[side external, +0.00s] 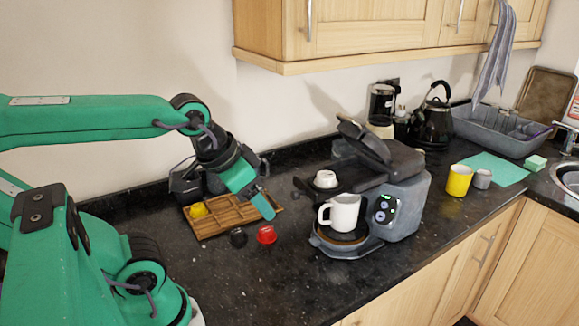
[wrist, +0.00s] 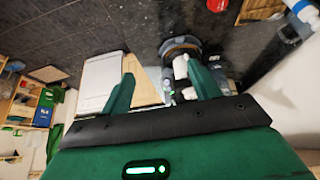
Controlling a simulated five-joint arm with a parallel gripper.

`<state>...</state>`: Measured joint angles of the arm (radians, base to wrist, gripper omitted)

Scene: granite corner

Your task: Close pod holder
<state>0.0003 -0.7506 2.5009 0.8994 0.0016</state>
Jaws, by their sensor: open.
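The dark grey coffee machine (side external: 405,205) stands on the counter at the middle right of the side view. Its black lever lid (side external: 363,139) is raised at an angle. The black pod holder (side external: 345,181) sticks out to the left from the machine's top, with a white pod (side external: 326,178) at it. A white mug (side external: 343,212) stands below on the drip tray. My gripper (side external: 262,207) is open and empty, left of the machine and apart from it, above the front of the wooden tray. In the wrist view my open fingers (wrist: 162,88) have the machine (wrist: 180,45) beyond them.
The wooden pod tray (side external: 228,222) holds a yellow pod (side external: 198,210). A yellow cup (side external: 459,180) stands right of the machine. The front counter is clear.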

